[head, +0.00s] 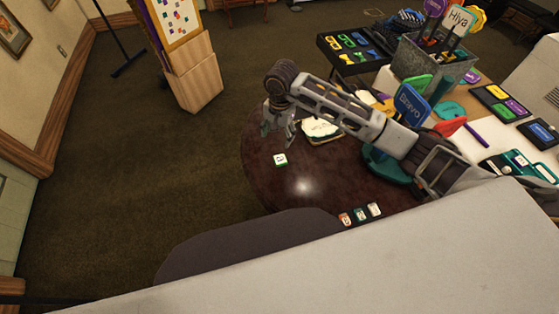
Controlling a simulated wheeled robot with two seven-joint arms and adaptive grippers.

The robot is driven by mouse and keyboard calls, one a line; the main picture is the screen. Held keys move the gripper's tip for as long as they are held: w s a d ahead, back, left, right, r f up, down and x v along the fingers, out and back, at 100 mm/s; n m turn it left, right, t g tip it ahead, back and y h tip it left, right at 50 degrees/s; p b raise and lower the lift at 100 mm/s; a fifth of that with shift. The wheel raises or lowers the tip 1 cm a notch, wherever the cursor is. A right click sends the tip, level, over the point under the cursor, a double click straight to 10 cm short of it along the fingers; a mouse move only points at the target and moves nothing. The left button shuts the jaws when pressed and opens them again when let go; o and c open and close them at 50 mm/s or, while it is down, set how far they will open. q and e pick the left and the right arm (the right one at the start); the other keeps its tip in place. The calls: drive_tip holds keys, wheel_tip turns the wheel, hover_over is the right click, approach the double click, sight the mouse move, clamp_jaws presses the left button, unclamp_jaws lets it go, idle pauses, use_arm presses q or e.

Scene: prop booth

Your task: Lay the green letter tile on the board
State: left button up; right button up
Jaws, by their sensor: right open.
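A small letter tile (280,159) with a white face and green edge lies flat on the dark round table, near its left side. My right gripper (278,138) points down just behind the tile; it is open, empty and apart from it. A pale, irregular flat piece with a dark edge (320,129) lies to the right of the gripper, partly behind my right arm; I cannot tell for certain whether it is the board. My left gripper is out of view.
The dark round table (262,180) has bare room around the tile. Several small tiles (360,214) sit in a row at its front edge. A blue sign (411,103), a grey bin (408,60) and colourful trays (352,47) crowd the right and back.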

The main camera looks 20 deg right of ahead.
drive_tip(key=m, duration=0.8)
drive_tip(key=shift+s+d+m, duration=0.3)
drive_tip(key=shift+s+d, duration=0.05)
drive_tip(key=shift+s, duration=0.05)
hover_over(280, 159)
drive_tip(key=f, duration=0.7)
drive_tip(key=shift+s+f, duration=0.2)
drive_tip(key=shift+f, duration=0.6)
drive_tip(key=shift+f, duration=0.1)
drive_tip(key=shift+w+f+p, duration=0.15)
drive_tip(key=shift+f+p, duration=0.45)
drive_tip(key=shift+f, duration=1.85)
